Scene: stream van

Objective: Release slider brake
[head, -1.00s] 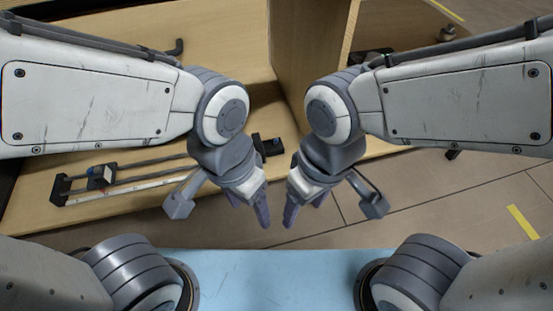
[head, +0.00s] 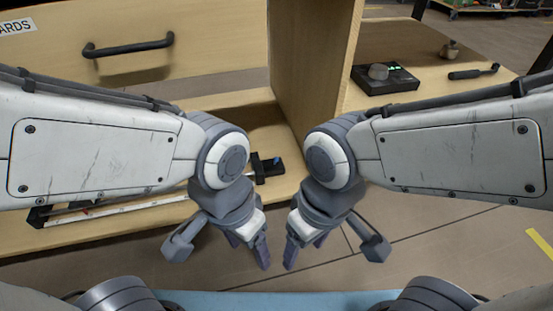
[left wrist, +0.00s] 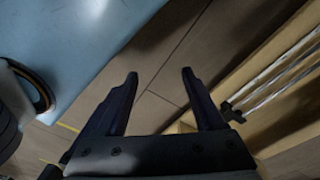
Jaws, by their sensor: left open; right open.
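The slider is a long twin-rail track (head: 125,206) lying in the low wooden bay at left. Its dark right end block (head: 268,166) shows beside my left arm. My left forearm hides much of the track, including its carriage; I cannot make out a brake. In the left wrist view the rails (left wrist: 285,72) run along the right edge. My left gripper (head: 250,254) is open and empty, in front of the bay and apart from the slider. It also shows in the left wrist view (left wrist: 160,76) over the floor. My right gripper (head: 304,256) is open and empty beside it.
A wooden drawer front with a black handle (head: 128,46) stands above the bay. An upright wooden panel (head: 308,70) bounds it on the right. A right-hand shelf holds a black box with a knob (head: 386,78) and a dark handle (head: 473,73). Floor is clear below my grippers.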

